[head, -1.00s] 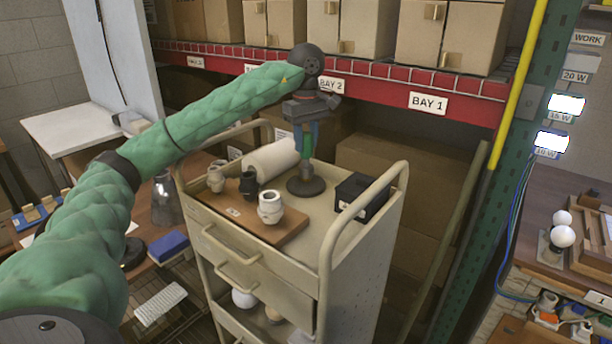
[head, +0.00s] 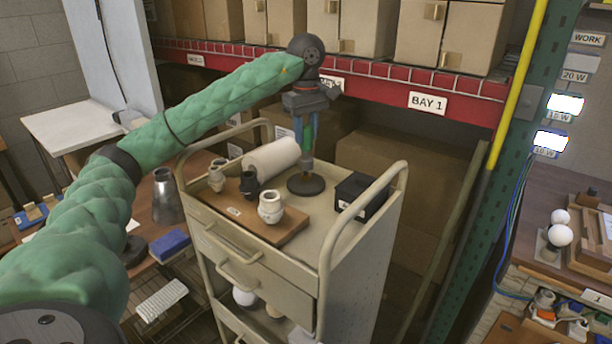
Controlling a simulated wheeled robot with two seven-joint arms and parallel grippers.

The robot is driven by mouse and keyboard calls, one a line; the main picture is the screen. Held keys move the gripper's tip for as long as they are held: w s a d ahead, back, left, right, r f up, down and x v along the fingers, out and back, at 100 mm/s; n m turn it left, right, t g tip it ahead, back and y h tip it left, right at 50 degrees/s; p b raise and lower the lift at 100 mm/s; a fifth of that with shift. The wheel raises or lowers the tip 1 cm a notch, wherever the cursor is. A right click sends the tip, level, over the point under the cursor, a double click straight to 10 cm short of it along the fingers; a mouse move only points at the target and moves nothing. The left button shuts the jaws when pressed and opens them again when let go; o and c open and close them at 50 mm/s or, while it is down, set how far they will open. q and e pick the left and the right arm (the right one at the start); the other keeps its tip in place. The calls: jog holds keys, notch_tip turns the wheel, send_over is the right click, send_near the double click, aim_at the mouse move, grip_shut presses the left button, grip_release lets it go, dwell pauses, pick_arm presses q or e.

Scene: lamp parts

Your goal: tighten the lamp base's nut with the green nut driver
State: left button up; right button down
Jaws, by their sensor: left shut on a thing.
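The lamp base (head: 306,186) is a dark round disc with a short upright stem, standing on the cart top. My left gripper (head: 306,140) is above it, pointing down, with its fingers shut on the green nut driver (head: 308,128). The driver's green handle shows partly between the fingers. Its lower end reaches down to the stem over the middle of the base; I cannot tell whether it is seated on the nut. The nut itself is too small or hidden to make out. My right gripper is not in view.
On the cart top (head: 335,228), a brown board (head: 287,232) holds several sockets, including a white one (head: 270,207). A white roll (head: 272,158) lies behind them. A black box (head: 361,195) stands right of the base. The cart's raised handle (head: 372,188) borders the right side.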

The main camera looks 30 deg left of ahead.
pick_arm(q)
jog(key=shift+r, duration=0.15)
jog(key=shift+r+p, duration=1.65)
jog(key=shift+r, duration=0.25)
